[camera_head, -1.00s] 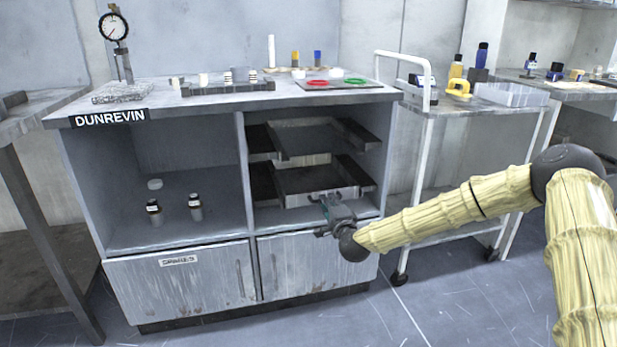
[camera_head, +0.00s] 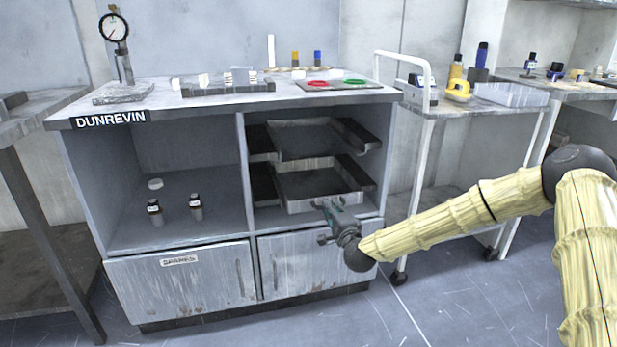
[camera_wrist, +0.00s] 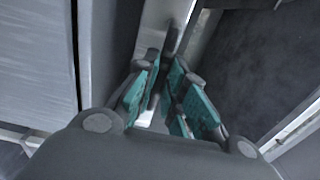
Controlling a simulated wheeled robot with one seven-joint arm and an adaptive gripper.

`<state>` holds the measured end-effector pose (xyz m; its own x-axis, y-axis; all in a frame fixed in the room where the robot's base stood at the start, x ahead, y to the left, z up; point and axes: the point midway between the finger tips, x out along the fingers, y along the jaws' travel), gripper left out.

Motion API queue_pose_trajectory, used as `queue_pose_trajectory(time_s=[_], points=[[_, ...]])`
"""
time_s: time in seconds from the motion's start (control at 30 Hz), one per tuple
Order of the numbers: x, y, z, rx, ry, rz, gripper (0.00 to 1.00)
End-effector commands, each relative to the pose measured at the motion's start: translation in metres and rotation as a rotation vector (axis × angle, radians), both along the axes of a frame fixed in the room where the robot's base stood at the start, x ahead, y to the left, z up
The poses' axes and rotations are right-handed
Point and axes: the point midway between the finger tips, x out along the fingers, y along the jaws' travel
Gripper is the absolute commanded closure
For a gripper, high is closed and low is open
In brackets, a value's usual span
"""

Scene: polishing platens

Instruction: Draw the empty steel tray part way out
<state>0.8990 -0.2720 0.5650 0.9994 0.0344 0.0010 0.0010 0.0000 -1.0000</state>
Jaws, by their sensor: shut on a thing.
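The steel tray (camera_head: 310,184) is the lower of two trays in the cabinet's right bay. It looks empty and stands level, its front projecting from its dark side runners. My gripper (camera_head: 329,208) is at the tray's front, right of its middle, and shut on the front wall. In the wrist view the teal fingers (camera_wrist: 170,92) close around the grey tray wall (camera_wrist: 167,22), with the dark tray floor (camera_wrist: 255,65) to the right. The exact contact is partly hidden by the fingers.
A second tray (camera_head: 302,138) sits on the runners above. Cabinet doors (camera_head: 315,262) are shut below the bay. Two small bottles (camera_head: 196,207) stand in the left bay. A white-framed trolley (camera_head: 430,130) stands to the right. The floor (camera_head: 450,310) in front is clear.

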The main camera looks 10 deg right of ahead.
Motion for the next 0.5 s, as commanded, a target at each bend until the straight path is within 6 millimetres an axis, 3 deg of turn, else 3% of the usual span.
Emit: queue_pose_trajectory(time_s=[0.5], points=[[-0.019, -0.001, -0.001, 0.001, 0.003, 0.000, 1.00]])
